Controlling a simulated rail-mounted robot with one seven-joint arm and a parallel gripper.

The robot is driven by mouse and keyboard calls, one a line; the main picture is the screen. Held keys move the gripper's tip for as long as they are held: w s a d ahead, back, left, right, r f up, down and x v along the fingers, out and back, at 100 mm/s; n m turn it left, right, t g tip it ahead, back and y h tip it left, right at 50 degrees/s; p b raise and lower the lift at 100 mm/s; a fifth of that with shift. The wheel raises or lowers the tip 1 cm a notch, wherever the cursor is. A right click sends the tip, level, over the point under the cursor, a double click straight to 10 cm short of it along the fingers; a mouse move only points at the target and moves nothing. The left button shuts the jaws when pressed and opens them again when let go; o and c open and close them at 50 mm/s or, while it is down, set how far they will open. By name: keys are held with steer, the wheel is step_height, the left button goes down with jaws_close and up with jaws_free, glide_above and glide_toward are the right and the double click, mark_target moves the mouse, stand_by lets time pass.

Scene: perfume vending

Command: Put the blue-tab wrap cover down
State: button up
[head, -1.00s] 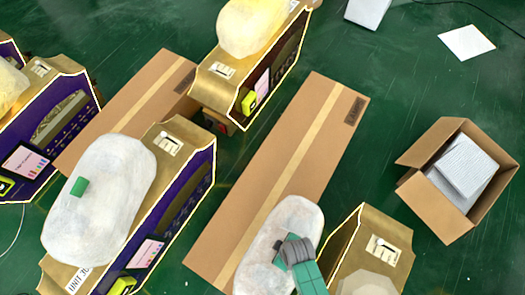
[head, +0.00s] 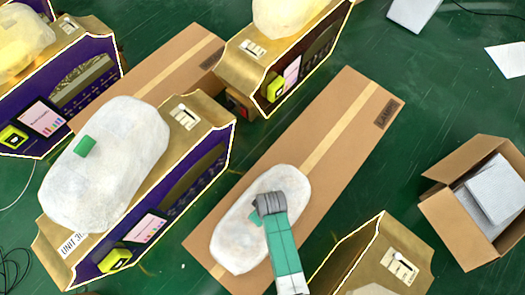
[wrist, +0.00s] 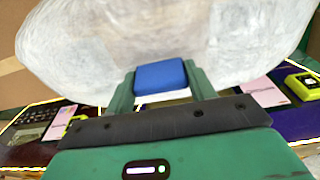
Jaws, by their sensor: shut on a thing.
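The blue-tab wrap cover (head: 232,245) is a whitish, translucent rounded shell. My gripper (head: 263,212) is shut on its blue tab, which shows between the two green fingers in the wrist view (wrist: 161,77). In the head view the cover lies over the near half of a long flat cardboard carton (head: 330,140). I cannot tell whether it touches the carton or hangs just above it. The gripper hides the tab in the head view.
A purple-and-gold unit (head: 205,160) at left bears a white cover (head: 112,165) with a green tab (head: 85,145). Other gold units stand at upper left, top (head: 245,65) and lower right (head: 390,245). An open box (head: 455,222) holding white items is at right. Green floor lies between.

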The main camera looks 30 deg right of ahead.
steer(key=shift+s, duration=0.15)
steer(key=o, duration=1.3)
steer(key=shift+f, duration=0.15)
steer(key=r+p, duration=0.2)
steer(key=r, duration=0.2)
steer(key=s+r+p, duration=0.1)
steer(key=r+p, duration=0.1)
steer(key=r, duration=0.2)
steer(key=r+p, duration=0.2)
steer(key=r, duration=0.2)
steer(key=shift+s+d+r+p, duration=0.1)
steer(key=shift+s+d+p, duration=0.15)
steer(key=shift+d+p, duration=0.1)
